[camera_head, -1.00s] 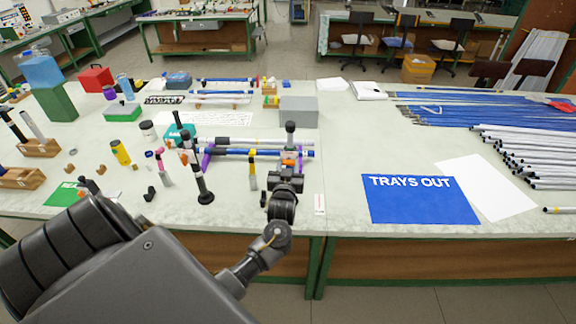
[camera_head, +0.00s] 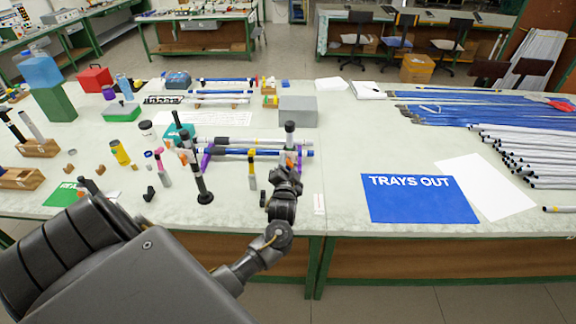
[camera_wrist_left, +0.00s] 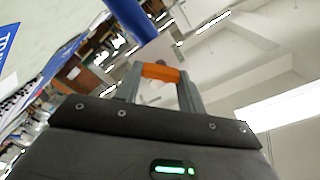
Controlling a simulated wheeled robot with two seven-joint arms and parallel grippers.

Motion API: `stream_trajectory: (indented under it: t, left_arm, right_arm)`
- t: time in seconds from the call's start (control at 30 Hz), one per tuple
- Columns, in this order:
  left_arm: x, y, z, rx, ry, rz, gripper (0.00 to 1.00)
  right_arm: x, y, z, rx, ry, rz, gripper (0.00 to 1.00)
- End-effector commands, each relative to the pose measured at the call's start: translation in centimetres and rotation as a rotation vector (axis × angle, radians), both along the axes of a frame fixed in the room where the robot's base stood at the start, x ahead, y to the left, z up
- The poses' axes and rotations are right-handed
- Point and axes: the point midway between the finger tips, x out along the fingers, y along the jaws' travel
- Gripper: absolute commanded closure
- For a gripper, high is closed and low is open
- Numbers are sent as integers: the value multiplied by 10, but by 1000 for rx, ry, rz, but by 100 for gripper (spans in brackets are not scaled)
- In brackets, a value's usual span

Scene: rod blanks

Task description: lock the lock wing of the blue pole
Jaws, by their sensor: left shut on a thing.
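The blue pole (camera_head: 245,152) lies level across purple stands (camera_head: 208,157), beside a white pole (camera_head: 238,140). My left gripper (camera_head: 289,164) is at the right end of the blue pole, near the right stand. In the left wrist view my left gripper (camera_wrist_left: 160,74) is shut on the orange lock wing (camera_wrist_left: 160,72), which sits across between its two fingers. The blue pole (camera_wrist_left: 128,17) shows above the fingers there. Whether the wing lies flat against the pole cannot be told. In the head view the wing is mostly hidden by the gripper. My right gripper is not in view.
A black upright post (camera_head: 203,188) and a yellow-topped stick (camera_head: 252,170) stand left of my gripper. A black-topped upright (camera_head: 290,135) stands just behind it. A grey box (camera_head: 298,110) is farther back. A blue "TRAYS OUT" sheet (camera_head: 420,206) lies to the right.

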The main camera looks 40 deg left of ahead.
Motion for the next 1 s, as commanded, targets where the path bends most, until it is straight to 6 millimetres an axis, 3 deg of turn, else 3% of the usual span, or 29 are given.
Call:
stream_trajectory:
  t: [0.6, 1.0]
  left_arm:
    - [1, -1, -2, 447, 305, -1, 84]
    - [0, -1, -3, 591, 401, 0, 84]
  right_arm:
    - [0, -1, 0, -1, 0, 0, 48]
    - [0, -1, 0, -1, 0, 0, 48]
